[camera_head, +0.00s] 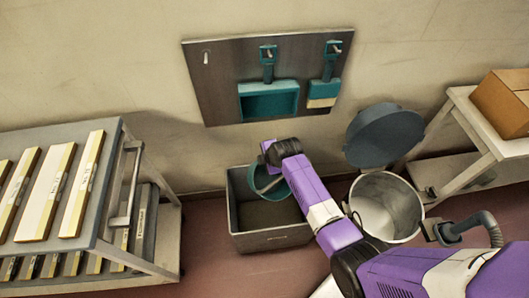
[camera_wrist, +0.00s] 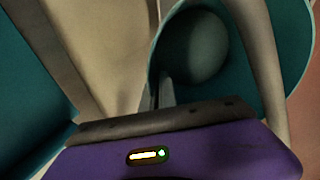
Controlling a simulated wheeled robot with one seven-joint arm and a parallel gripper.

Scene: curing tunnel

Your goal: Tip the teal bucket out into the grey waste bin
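The teal bucket (camera_head: 280,189) hangs tilted at the end of my arm, over the grey waste bin. Its open mouth shows partly in the wrist view (camera_wrist: 288,45), with a rounded grey-green shape inside that I cannot identify. My gripper (camera_head: 267,160) is at the bucket's upper edge and appears shut on it; the exact grip is hard to see. The grey waste bin (camera_head: 272,240) is an open rectangular box on the floor near the wall. Its visible inside looks dark, and my arm and the bucket hide part of it.
A round metal drum (camera_head: 385,205) with a raised grey-teal lid (camera_head: 385,135) stands right of the bin. A rack (camera_head: 100,255) with long boards is at left. A table (camera_head: 462,107) with a cardboard box (camera_head: 505,100) is at right. A tool panel (camera_head: 220,90) hangs on the wall.

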